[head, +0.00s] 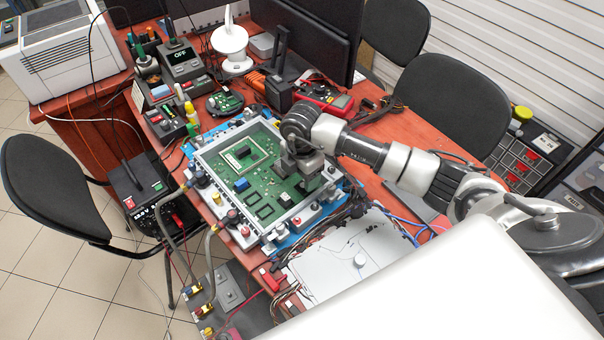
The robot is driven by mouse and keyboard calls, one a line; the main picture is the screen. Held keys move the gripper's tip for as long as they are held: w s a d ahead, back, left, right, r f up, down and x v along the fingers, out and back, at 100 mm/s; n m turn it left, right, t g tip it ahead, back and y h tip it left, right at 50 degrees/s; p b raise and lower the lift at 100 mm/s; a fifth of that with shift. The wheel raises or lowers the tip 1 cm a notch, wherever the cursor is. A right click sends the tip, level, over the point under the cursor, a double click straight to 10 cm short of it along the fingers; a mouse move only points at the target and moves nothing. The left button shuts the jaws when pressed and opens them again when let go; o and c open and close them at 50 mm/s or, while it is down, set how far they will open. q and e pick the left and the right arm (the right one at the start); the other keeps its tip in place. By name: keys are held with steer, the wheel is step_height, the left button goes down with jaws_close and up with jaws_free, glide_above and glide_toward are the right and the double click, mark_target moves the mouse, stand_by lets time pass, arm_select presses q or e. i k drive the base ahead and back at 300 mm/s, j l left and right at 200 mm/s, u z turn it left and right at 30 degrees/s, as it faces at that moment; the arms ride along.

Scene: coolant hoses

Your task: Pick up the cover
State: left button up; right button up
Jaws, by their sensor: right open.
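A flat light-grey plate with a round knob, which looks like the cover (335,272), lies at the front of the table, right of centre. Its near right part is hidden behind a large white surface in the foreground. My right gripper (303,178) points down over the right part of the green circuit board (222,172) in its grey frame. It is open, beyond the plate and apart from it. I cannot tell whether its fingers touch anything on the board. My left gripper is not in view.
Grey hoses (209,262) run at the framed board's left and front. Cables (345,212) bundle between the board and the plate. A red multimeter (325,98), monitors and a white lamp-like object (231,45) stand behind. Black chairs (447,103) surround the table.

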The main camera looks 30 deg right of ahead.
mark_target(323, 274)
steer(key=k, duration=1.5)
